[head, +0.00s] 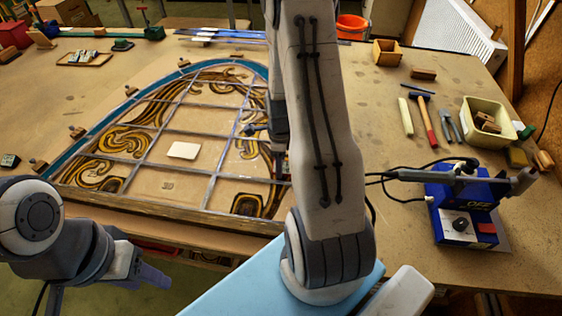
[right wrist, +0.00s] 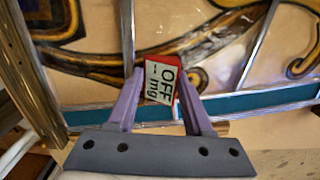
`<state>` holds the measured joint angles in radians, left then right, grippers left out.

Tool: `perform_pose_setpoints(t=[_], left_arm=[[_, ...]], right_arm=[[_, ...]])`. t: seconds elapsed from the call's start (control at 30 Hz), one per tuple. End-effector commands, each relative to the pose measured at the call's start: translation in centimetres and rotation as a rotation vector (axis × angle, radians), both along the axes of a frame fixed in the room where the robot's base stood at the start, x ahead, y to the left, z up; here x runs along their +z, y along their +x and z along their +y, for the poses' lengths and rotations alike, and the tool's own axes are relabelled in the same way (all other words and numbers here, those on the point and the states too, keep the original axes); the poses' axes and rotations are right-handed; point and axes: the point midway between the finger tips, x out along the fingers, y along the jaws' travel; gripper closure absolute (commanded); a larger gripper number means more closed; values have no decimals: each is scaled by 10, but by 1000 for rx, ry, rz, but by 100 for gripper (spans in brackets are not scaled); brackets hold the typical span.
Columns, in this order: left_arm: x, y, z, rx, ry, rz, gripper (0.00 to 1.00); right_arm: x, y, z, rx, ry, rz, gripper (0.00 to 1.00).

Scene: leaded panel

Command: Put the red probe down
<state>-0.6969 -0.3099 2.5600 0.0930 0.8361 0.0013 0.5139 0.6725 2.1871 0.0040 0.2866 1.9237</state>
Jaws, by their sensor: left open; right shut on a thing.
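My right gripper (right wrist: 160,76) is shut on the red probe (right wrist: 161,88), a small red-edged block with a white face reading "OFF -- mg". In the right wrist view the probe sits between the two purple fingers, over the leaded panel. In the head view my right arm hides most of this gripper and I cannot make out the probe. The leaded panel (head: 184,110) lies on the table, arched, with a blue border and gold-brown swirls. I cannot tell whether the probe touches it. My left gripper (head: 152,276) is open and empty, low in front of the table's edge.
A pale card (head: 184,150) lies on the panel. Bare table lies right of my arm.

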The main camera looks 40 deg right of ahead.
Motion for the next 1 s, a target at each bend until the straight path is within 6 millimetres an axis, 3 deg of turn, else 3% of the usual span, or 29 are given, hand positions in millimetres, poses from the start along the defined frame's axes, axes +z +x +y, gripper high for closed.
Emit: perform_pose_setpoints(t=[0.37, 0.4, 0.47, 1.0], left_arm=[[-4, 0, 0, 0, 0, 0, 50], [-3, 0, 0, 0, 0, 0, 50], [-3, 0, 0, 0, 0, 0, 50], [-1, 0, 0, 0, 0, 0, 50]], right_arm=[[-5, 0, 0, 1, -1, -2, 100], [-4, 1, 0, 1, -1, -2, 37], [-4, 0, 0, 1, -1, -2, 19], [3, -2, 2, 0, 4, 6, 19]])
